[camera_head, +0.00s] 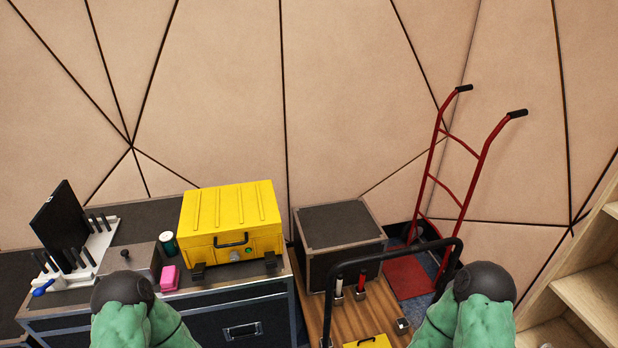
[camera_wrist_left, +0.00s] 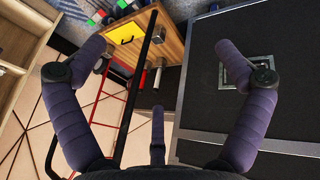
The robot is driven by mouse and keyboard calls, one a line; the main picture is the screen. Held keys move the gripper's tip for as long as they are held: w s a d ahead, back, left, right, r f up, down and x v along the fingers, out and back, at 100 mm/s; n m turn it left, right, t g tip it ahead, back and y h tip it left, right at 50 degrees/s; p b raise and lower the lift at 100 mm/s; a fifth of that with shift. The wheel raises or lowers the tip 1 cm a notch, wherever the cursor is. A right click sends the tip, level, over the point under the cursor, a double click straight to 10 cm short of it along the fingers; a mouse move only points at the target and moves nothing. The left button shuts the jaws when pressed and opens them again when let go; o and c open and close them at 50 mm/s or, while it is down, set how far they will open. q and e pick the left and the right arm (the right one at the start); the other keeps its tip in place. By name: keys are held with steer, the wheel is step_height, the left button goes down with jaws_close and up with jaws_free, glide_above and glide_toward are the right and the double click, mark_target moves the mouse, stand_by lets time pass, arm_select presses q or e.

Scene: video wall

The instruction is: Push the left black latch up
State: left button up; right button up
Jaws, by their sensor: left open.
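A yellow case (camera_head: 230,211) with a closed lid stands on the black cabinet (camera_head: 150,235) in the head view. The left black latch (camera_head: 198,271) is at the lower left of its front. The right black latch (camera_head: 270,263) is at the lower right. The exact position of the left latch is too small to tell. My left gripper (camera_wrist_left: 158,46) is open and empty in the left wrist view, its purple fingers spread in front of the cabinet's side and the cart. My right gripper is not in view.
A pink block (camera_head: 170,278) and a green can (camera_head: 168,244) stand left of the case, beside a grey box (camera_head: 129,257). A wooden-decked cart (camera_head: 316,302) with a black handle is right of the cabinet. A red hand truck (camera_head: 450,190) leans behind it.

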arm_select(q)
steer(key=s+d+r+g, duration=0.1)
steer(key=s+d+g, duration=0.2)
steer(key=s, duration=0.4)
steer(key=shift+s+r+g+h+p, duration=0.15)
steer(key=shift+r+g+h+p, duration=0.15)
steer(key=shift+r+p, duration=0.05)
